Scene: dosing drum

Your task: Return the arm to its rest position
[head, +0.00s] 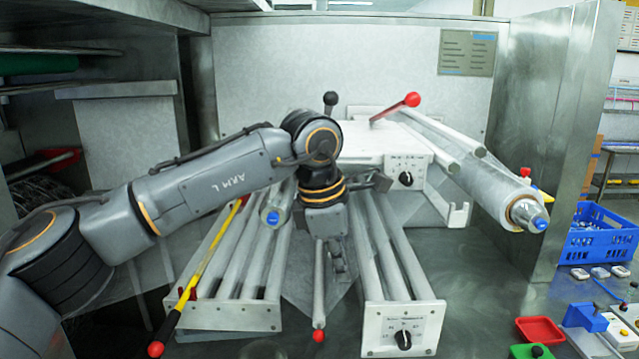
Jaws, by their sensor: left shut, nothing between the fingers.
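My left arm (205,178) reaches in from the left and bends down at the wrist over the middle of the white roller machine (368,140). My left gripper (340,272) points down between the two lower roller racks. Its fingers are shut and empty. The wrist hides part of the machine and the upper ends of some rollers. I cannot tell how far the fingertips are above the surface below. My right gripper is not in view.
A film roll (490,192) slants out to the right. The left roller rack (235,318) carries a yellow rod (205,268); the right rack (400,325) has a black knob. A red-ended lever (402,105) rises behind. Right: blue crate (602,238), red tray (540,330).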

